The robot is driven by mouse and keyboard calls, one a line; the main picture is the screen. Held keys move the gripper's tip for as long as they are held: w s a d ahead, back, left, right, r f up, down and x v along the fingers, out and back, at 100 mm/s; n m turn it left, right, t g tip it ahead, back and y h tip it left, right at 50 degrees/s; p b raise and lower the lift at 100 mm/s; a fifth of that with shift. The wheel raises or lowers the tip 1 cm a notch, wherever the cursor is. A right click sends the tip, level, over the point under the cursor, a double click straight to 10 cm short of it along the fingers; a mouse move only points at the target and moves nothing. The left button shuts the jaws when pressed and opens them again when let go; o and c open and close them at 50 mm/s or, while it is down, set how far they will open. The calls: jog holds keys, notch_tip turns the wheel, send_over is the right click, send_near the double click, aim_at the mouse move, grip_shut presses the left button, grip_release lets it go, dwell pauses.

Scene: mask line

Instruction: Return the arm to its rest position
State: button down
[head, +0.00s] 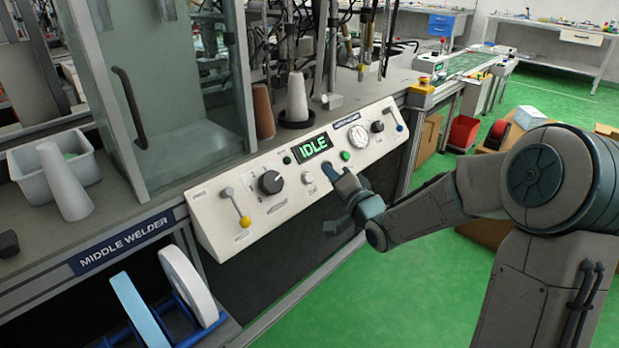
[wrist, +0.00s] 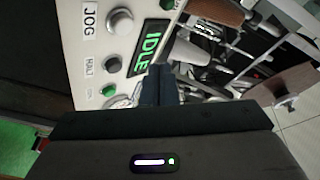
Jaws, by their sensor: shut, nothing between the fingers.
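My arm reaches in from the right in the head view, bent at the elbow. My gripper (head: 328,170) is shut and empty, its tips right in front of the white control panel (head: 222,223), just below the green IDLE display (head: 312,147). I cannot tell whether the tips touch the panel. In the wrist view my gripper (wrist: 160,70) shows as dark shut fingers beside the IDLE display (wrist: 148,52).
The panel carries a yellow-tipped lever (head: 243,218), a black knob (head: 270,182) and a gauge (head: 358,137). A glass-doored cabinet (head: 170,90) stands behind. Cardboard boxes (head: 488,232) sit under my arm. Green floor (head: 320,312) is open in front.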

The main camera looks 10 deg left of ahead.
jog(key=s+d+r+n+g+h+p, duration=0.4)
jog(key=s+d+r+g+h+p, duration=0.2)
jog(key=s+d+r+h+p, duration=0.65)
jog(key=s+d+r+g+p, duration=0.1)
jog(key=s+r+g+p, duration=0.1)
jog(key=s, duration=0.4)
jog(key=s+d+r+n+g+y+p, duration=0.1)
jog(key=s+d+r+g+p, duration=0.1)
jog(key=s+p, duration=0.2)
jog(key=s+d+r+g+y+p, duration=0.1)
jog(key=s+p, duration=0.3)
jog(key=s, duration=0.5)
jog(key=shift+s+d+r+n+g, duration=0.15)
jog(key=shift+s+r+n+g, duration=0.2)
jog(key=shift+r+g, duration=0.3)
